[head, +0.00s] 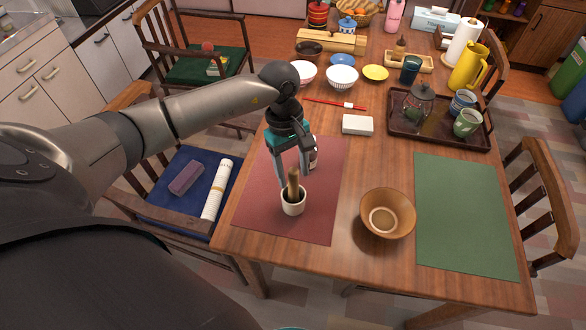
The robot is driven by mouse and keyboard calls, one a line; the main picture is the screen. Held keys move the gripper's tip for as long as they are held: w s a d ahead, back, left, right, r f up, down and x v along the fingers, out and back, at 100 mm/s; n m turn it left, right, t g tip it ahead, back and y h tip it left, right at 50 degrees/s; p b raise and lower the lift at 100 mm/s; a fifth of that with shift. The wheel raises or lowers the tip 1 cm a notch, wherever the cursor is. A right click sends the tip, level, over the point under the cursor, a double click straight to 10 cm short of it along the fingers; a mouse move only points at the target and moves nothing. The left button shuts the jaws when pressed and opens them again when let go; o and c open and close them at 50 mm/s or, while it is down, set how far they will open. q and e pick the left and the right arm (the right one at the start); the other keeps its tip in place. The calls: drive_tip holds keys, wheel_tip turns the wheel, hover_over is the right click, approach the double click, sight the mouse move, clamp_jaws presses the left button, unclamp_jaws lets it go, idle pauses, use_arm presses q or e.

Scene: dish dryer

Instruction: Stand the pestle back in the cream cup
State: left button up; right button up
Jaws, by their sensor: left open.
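The pestle (293,183) is a short wooden stick. It stands nearly upright in the small cream cup (292,206), with its lower end hidden inside. The cup stands on the dark red placemat (322,215) on the wooden table. My left gripper (293,178) comes down from above, and its open fingers are around the top of the pestle, one on each side. I cannot tell whether a finger touches it. A pale item behind the gripper is partly hidden.
A brown bowl (387,214) stands to the right of the cup, beside a green placemat (465,214). A white box (357,125) and a dark tray (436,139) with cups and a lantern lie farther back. Chairs surround the table. The red mat's front is free.

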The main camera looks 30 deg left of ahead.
use_arm(q)
wheel_tip(320, 180, up, 12)
drive_tip(key=w+a+p, duration=0.1)
drive_tip(key=a, duration=0.1)
idle(0.4)
